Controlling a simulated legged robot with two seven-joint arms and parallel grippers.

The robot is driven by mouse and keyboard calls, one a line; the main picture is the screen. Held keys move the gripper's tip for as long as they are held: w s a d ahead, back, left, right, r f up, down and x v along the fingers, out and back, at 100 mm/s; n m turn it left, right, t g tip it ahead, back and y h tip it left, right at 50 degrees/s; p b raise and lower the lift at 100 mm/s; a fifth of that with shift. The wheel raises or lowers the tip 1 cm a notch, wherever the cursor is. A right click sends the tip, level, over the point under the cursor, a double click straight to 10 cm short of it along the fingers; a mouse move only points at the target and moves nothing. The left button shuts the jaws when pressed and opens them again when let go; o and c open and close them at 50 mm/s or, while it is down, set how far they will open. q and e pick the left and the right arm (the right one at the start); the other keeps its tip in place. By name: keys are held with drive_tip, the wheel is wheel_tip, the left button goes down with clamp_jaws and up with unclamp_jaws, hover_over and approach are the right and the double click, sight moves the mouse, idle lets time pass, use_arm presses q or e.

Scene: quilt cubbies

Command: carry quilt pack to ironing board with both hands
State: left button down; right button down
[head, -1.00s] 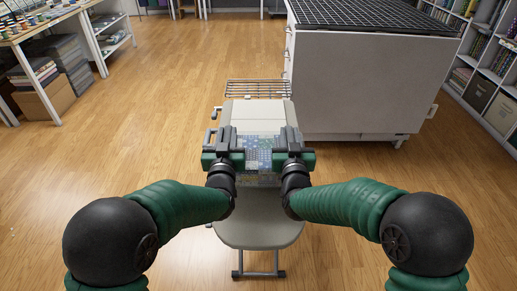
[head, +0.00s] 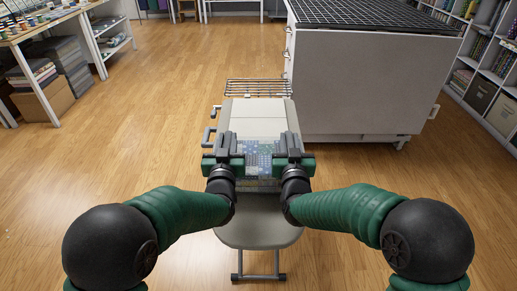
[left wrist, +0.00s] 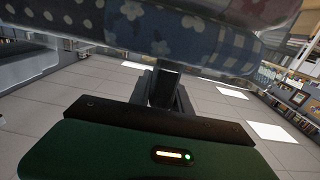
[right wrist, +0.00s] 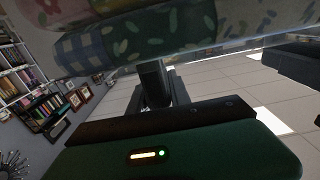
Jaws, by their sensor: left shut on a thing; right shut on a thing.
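The quilt pack (head: 258,160) is a patterned blue, green and white bundle in clear wrap, held between my two grippers in the head view. My left gripper (head: 232,153) is shut on its left side and my right gripper (head: 284,152) is shut on its right side. The pack also shows close above the fingers in the left wrist view (left wrist: 150,28) and the right wrist view (right wrist: 150,35). The pale ironing board (head: 258,233) lies beneath and beyond the pack. I cannot tell whether the pack touches the board.
A wire rack (head: 258,86) is at the board's far end. A large white cabinet (head: 365,85) with a black gridded top stands at the right. A work table (head: 30,28) with folded stacks beneath is at the left. The wooden floor to the left is clear.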

use_arm(q)
drive_tip(key=shift+f+b, duration=0.35)
drive_tip(key=shift+b, duration=0.15)
use_arm(e)
drive_tip(key=shift+f, duration=0.35)
use_arm(q)
drive_tip(key=c, duration=1.5)
unclamp_jaws()
drive_tip(key=shift+f, duration=0.1)
use_arm(e)
drive_tip(key=c, duration=1.5)
unclamp_jaws()
use_arm(q)
drive_tip(key=o, duration=0.3)
drive_tip(key=shift+s, duration=0.15)
use_arm(e)
drive_tip(key=o, duration=0.3)
drive_tip(key=shift+s, duration=0.2)
drive_tip(key=shift+w, duration=0.1)
use_arm(q)
drive_tip(key=s, duration=1.1)
drive_tip(key=shift+s, duration=0.35)
use_arm(e)
drive_tip(key=s, duration=1.2)
drive_tip(key=shift+f, duration=0.1)
